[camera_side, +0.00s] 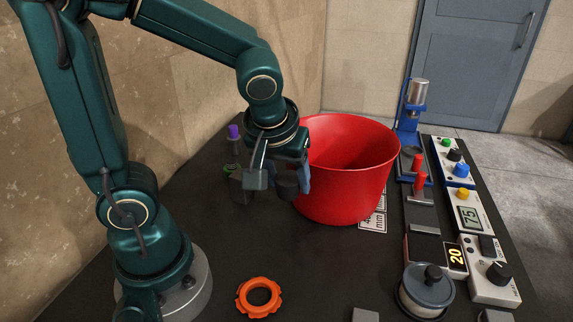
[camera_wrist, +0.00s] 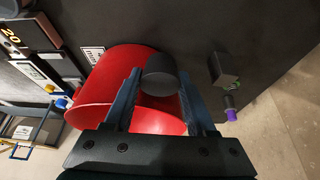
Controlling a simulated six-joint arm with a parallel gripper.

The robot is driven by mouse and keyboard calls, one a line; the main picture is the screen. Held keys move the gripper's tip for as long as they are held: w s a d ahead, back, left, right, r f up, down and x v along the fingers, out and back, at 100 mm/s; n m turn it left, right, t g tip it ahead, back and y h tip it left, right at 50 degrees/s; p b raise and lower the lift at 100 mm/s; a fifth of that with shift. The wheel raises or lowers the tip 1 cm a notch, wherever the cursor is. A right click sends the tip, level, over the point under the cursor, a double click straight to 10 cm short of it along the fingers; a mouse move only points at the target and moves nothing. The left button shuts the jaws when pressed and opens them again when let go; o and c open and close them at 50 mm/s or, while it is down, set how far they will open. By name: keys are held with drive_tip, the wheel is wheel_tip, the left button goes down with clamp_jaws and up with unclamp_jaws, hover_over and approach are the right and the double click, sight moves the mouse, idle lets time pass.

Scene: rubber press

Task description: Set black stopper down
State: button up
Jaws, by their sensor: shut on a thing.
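The black stopper (camera_wrist: 160,73) is a dark, short cylinder between my fingertips in the wrist view. My gripper (camera_wrist: 159,80) is shut on it. In the side view my gripper (camera_side: 292,182) points down just left of the red bucket (camera_side: 345,180), and the dark stopper (camera_side: 285,184) shows partly behind it. In the wrist view the stopper overlaps the edge of the bucket (camera_wrist: 88,115), with dark table beyond. I cannot tell the exact gap between stopper and table.
A small dark block with a purple-topped part (camera_side: 233,132) stands left of my gripper. An orange ring (camera_side: 258,297) lies in front. A blue press (camera_side: 410,120), a 75 display box (camera_side: 466,213) and a lidded pot (camera_side: 427,288) line the right.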

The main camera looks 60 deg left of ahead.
hover_over(330, 273)
drive_tip(key=s, duration=0.1)
drive_tip(key=f, duration=0.4)
drive_tip(key=d+f, duration=0.1)
drive_tip(key=f, duration=0.2)
drive_tip(key=shift+s, duration=0.1)
drive_tip(key=shift+f, duration=2)
drive_tip(key=shift+f, duration=0.15)
drive_tip(key=o, duration=1.3)
drive_tip(key=shift+o, duration=0.2)
